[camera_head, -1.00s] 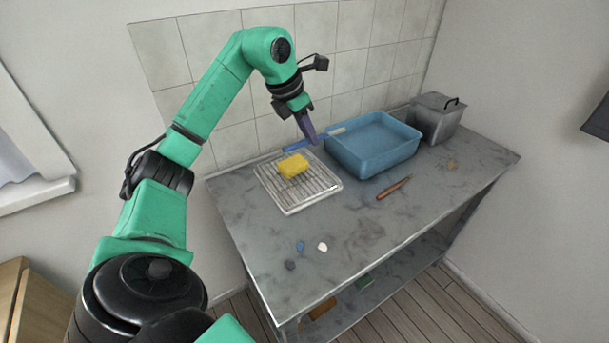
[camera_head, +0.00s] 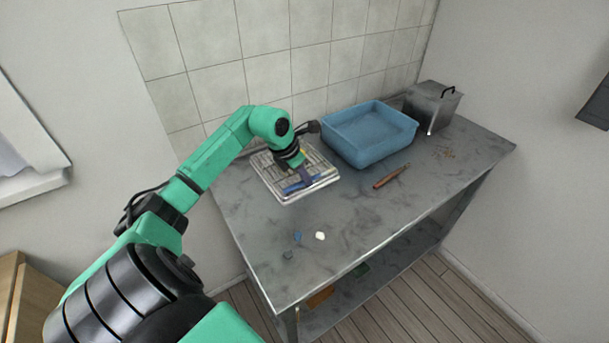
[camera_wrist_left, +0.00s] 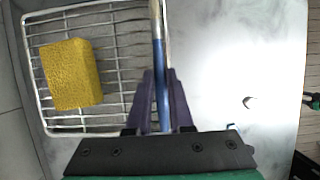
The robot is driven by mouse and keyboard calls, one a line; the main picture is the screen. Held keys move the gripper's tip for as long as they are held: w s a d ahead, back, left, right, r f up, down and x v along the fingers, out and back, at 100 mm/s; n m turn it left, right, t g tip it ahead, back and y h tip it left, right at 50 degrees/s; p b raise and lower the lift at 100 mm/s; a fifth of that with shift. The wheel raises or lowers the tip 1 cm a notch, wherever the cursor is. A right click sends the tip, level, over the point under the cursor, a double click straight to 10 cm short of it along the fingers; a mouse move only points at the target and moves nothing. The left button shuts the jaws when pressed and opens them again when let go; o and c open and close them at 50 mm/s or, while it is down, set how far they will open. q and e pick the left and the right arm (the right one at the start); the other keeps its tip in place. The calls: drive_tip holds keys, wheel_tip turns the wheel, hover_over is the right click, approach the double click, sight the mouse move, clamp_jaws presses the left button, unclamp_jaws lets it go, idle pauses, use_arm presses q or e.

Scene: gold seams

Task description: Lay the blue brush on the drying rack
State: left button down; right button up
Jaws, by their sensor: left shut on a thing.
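The drying rack (camera_head: 290,197) is a white wire rack at the back left of the grey table. My left gripper (camera_head: 305,175) is low over the rack's front right part. In the left wrist view its two dark fingers (camera_wrist_left: 161,90) are shut on the blue brush (camera_wrist_left: 162,60), around the handle. The brush shows partly in the head view (camera_head: 290,188). In the left wrist view it lines up with the rack's side edge; I cannot tell whether it touches the wires.
A yellow sponge (camera_wrist_left: 71,74) lies on the rack, beside the brush. A brown-handled tool (camera_head: 389,178) and small bits (camera_head: 320,236) lie on the table.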

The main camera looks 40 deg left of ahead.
use_arm(q)
drive_tip(key=shift+f, duration=0.2)
drive_tip(key=c, duration=0.8)
unclamp_jaws()
drive_tip(key=shift+r, duration=0.1)
drive_tip(key=shift+r, duration=0.3)
drive_tip(key=b+v, duration=0.2)
drive_tip(key=v, duration=0.9)
drive_tip(key=shift+s+r, duration=0.2)
drive_tip(key=shift+r, duration=0.1)
